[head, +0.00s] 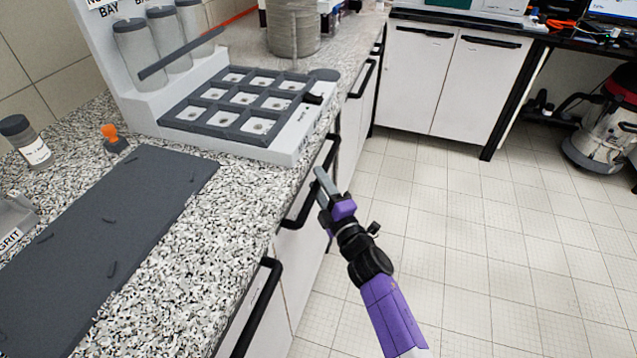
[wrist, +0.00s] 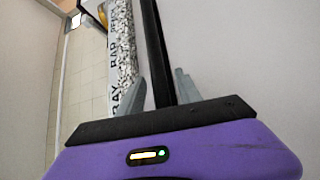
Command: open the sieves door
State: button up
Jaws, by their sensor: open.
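A white cabinet door (head: 300,250) under the granite counter carries a long black bar handle (head: 303,208). My gripper (head: 321,181) is at this handle, in front of the cabinet row. In the wrist view my gripper (wrist: 161,84) is open, with one grey finger on each side of the black handle (wrist: 157,45). The handle runs between the fingers, and I cannot tell whether either finger touches it. The door looks shut. No label naming the sieves door is readable on it.
Another black handle (head: 255,300) juts out nearer me. The tiled floor (head: 460,240) to the right is clear, with a vacuum cleaner (head: 597,135) far right.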

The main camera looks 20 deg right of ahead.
jog(key=shift+w, duration=0.2)
grip_shut()
dwell(1.4)
